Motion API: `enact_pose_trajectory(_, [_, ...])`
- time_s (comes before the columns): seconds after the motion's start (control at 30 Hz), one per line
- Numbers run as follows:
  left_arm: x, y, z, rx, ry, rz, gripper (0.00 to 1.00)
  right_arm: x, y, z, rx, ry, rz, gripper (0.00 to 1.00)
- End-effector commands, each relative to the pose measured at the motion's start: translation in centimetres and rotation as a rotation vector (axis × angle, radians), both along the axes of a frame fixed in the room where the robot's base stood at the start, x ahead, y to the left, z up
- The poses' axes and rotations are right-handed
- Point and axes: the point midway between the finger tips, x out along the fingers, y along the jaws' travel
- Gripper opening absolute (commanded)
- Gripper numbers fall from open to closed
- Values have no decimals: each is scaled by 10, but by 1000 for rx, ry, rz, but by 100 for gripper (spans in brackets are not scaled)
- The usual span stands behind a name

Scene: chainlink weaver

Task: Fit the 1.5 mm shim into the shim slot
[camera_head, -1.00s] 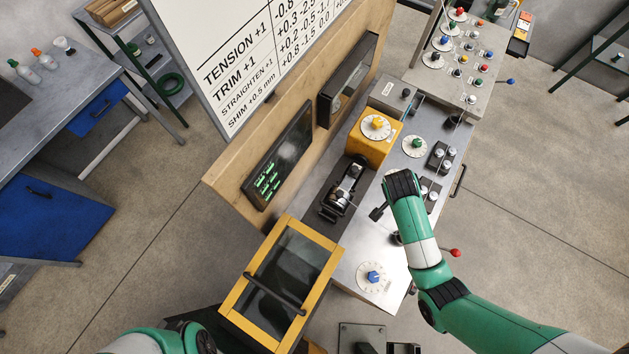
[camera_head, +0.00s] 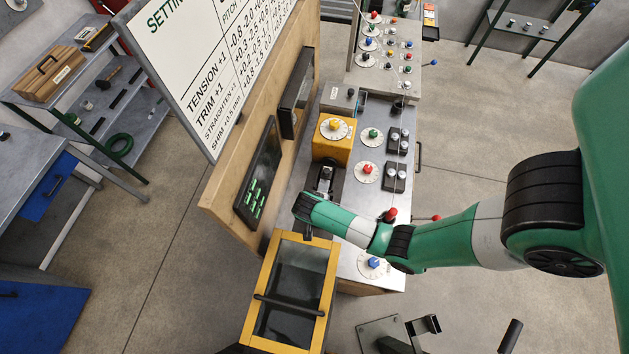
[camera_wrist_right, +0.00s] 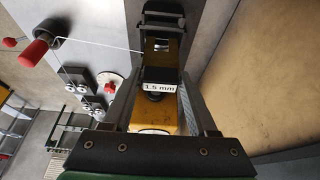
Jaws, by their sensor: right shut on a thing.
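The 1.5 mm shim (camera_wrist_right: 159,87) shows in the right wrist view as a small dark block with a white label reading "1.5 mm". My right gripper (camera_wrist_right: 160,80) is shut on it. A dark device with a bright metal part (camera_wrist_right: 162,45) stands beyond the shim in that view. In the head view the dark bench unit (camera_head: 325,178) sits in front of the yellow box, partly hidden by my right wrist. My right gripper's tips are mostly hidden there, above the bench near the yellow-framed cover. I cannot make out the shim slot itself. My left gripper is out of view.
A yellow-framed glass cover (camera_head: 327,285) with a black handle lies close below my right wrist. A yellow box (camera_head: 333,150) with a dial stands behind the unit. Red knobs (camera_head: 390,214) and dials line the bench's right side. A wooden panel (camera_head: 228,190) borders the left.

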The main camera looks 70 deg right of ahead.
Motion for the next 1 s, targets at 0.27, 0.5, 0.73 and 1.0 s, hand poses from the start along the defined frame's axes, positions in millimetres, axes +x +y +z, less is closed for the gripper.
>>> enact_pose_trajectory(0.27, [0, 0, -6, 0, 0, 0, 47, 0, 0, -29, 1, 1, 1, 5])
enact_pose_trajectory(0.5, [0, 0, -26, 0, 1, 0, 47, 0, 0, -57, 1, 0, 1, 5])
enact_pose_trajectory(0.73, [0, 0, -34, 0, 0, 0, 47, 0, 0, -71, 0, 0, 0, 5])
enact_pose_trajectory(1.0, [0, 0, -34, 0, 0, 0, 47, 0, 0, -72, 0, -1, 0, 5])
